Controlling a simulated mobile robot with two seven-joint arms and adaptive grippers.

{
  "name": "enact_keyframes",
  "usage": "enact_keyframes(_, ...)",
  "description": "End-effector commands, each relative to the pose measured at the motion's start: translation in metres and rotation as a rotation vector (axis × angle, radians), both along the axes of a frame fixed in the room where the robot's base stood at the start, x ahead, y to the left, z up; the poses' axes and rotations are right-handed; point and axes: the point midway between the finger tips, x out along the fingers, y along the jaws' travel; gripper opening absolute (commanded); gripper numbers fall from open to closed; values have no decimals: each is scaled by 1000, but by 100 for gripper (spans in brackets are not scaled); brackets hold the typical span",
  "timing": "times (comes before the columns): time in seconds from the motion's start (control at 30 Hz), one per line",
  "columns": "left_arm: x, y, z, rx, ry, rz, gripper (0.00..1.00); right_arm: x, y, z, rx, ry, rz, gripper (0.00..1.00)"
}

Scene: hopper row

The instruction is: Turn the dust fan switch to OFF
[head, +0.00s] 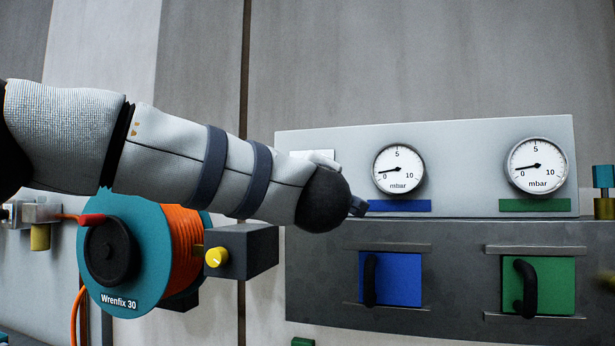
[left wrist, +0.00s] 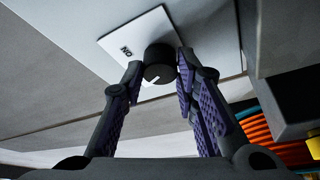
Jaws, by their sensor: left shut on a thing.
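The dust fan switch is a round black knob (left wrist: 158,56) with a white pointer line, on a white plate (left wrist: 205,30) in the left wrist view. An ON label shows upside down on the plate beside the knob. No OFF label shows. My left gripper (left wrist: 160,70) has a finger on each side of the knob and is shut on it. In the head view my left forearm and wrist cover the knob; only an edge of the white plate (head: 316,154) shows above them, and a dark fingertip of the left gripper (head: 357,207) shows. My right gripper is not in view.
Right of my wrist is a grey panel with two mbar gauges (head: 399,169) (head: 537,166), above blue (head: 402,280) and green (head: 556,285) handled gates. A teal hose reel (head: 150,250) with orange hose and a dark box with a yellow knob (head: 216,257) sit below my arm.

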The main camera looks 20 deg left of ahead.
Motion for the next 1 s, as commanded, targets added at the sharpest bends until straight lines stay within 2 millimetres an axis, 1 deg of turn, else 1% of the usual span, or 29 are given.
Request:
enact_keyframes(0.2, 0, -1, 1, -120, 4, -1, 0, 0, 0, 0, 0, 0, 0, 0)
enact_keyframes(0.4, 0, -1, 2, -186, 5, -1, 0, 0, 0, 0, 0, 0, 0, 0)
enact_keyframes(1.0, 0, -1, 2, -217, 6, -1, 0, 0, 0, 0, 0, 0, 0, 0)
